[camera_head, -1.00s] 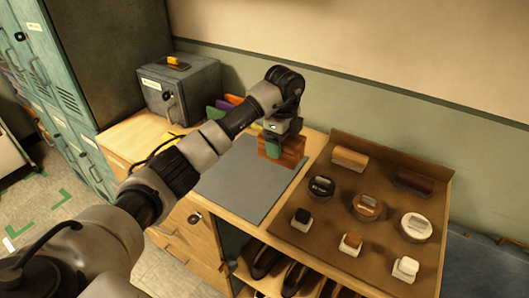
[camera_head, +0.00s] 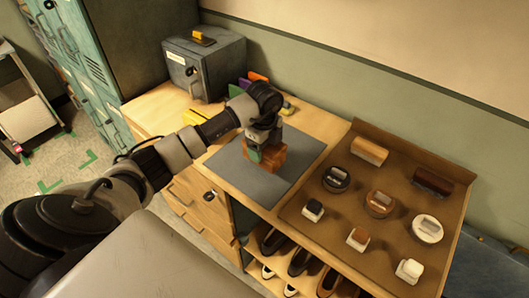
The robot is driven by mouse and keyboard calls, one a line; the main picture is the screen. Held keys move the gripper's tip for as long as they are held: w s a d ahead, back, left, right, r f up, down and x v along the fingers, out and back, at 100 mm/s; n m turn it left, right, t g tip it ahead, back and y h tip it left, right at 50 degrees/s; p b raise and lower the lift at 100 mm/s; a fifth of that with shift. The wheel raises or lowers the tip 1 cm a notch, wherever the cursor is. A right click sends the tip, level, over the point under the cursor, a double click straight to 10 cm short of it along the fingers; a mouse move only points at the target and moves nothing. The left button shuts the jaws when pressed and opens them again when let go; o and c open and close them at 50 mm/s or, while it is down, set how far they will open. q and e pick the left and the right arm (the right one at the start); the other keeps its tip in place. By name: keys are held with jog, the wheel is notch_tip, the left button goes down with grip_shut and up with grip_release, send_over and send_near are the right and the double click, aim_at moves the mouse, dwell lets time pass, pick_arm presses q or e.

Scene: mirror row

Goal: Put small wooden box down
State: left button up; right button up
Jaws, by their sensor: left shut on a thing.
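The small wooden box (camera_head: 274,159) is orange-brown and is over the middle of the grey mat (camera_head: 233,176) on the wooden bench. My left gripper (camera_head: 256,152), coming in from the left, points down and is shut on the box. The gripper hides the box's near left part. I cannot tell whether the box's underside touches the mat or hangs just above it. My right gripper is not in view.
A brown tray (camera_head: 330,213) with several brushes and round tins stands to the right. A grey metal box (camera_head: 206,67) is at the back left. Coloured items (camera_head: 257,79) lie behind my arm. Shoes (camera_head: 272,243) sit on shelves below. Bare mat surrounds the box.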

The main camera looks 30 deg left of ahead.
pick_arm(q)
notch_tip(320, 180, down, 4)
jog(key=shift+r+p, duration=0.25)
jog(key=shift+p, duration=0.25)
jog(key=shift+f, duration=0.2)
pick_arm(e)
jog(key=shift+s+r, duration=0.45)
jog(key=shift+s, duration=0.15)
pick_arm(q)
jog(key=o, duration=1.1)
jog(key=shift+f, duration=0.1)
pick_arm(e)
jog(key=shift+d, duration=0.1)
pick_arm(q)
jog(key=shift+r, duration=0.25)
notch_tip(320, 180, up, 10)
jog(key=b, duration=0.2)
jog(key=shift+r+b, duration=0.25)
jog(key=shift+b, duration=0.15)
jog(key=shift+r, duration=0.65)
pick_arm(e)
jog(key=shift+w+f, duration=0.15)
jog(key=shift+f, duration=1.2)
